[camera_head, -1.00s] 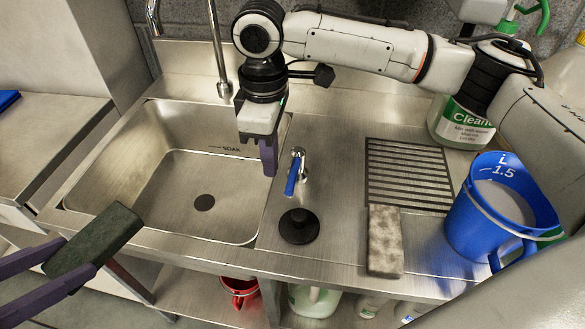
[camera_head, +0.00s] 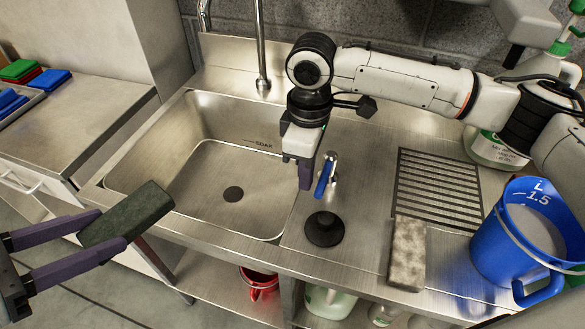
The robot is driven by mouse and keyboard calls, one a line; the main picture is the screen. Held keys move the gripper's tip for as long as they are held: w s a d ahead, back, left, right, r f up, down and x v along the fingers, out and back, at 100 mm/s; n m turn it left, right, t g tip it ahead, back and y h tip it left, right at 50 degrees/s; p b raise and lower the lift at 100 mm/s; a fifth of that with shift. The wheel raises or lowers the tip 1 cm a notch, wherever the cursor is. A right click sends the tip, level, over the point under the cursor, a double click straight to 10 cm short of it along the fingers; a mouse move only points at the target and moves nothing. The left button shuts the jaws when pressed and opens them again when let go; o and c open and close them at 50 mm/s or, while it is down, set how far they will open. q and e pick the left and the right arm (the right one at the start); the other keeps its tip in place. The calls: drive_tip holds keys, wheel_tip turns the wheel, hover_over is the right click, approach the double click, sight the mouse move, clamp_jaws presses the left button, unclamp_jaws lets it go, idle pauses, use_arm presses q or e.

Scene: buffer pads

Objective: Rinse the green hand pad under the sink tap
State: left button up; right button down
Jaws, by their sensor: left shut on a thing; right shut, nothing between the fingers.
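The green hand pad (camera_head: 128,214) is a dark green block. My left gripper (camera_head: 115,228) is shut on it and holds it in front of the sink's front left edge, outside the basin. The sink basin (camera_head: 215,190) is empty, with a dark drain and the word SOAK on its back wall. The tap spout (camera_head: 262,50) hangs over the back of the basin, and no water shows. My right gripper (camera_head: 304,178) is shut and points down at the basin's right edge, beside the blue-handled lever (camera_head: 325,176).
Right of the sink are a black stopper (camera_head: 324,229), a grey-beige block (camera_head: 407,255), a drain grille (camera_head: 438,188), a blue jug (camera_head: 515,235) and a cleaner bottle (camera_head: 495,150). A tray of blue, green and red pads (camera_head: 38,82) lies on the left counter.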

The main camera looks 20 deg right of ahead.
drive_tip(key=shift+s+d+r+p, duration=0.15)
drive_tip(key=shift+s+d+p, duration=0.35)
drive_tip(key=shift+s, duration=0.15)
drive_tip(key=shift+s+d, duration=0.8)
drive_tip(key=shift+d, duration=0.15)
drive_tip(key=shift+s+d, duration=0.2)
drive_tip(key=shift+d, duration=0.4)
drive_tip(key=shift+s+d, duration=0.2)
drive_tip(key=shift+d, duration=0.35)
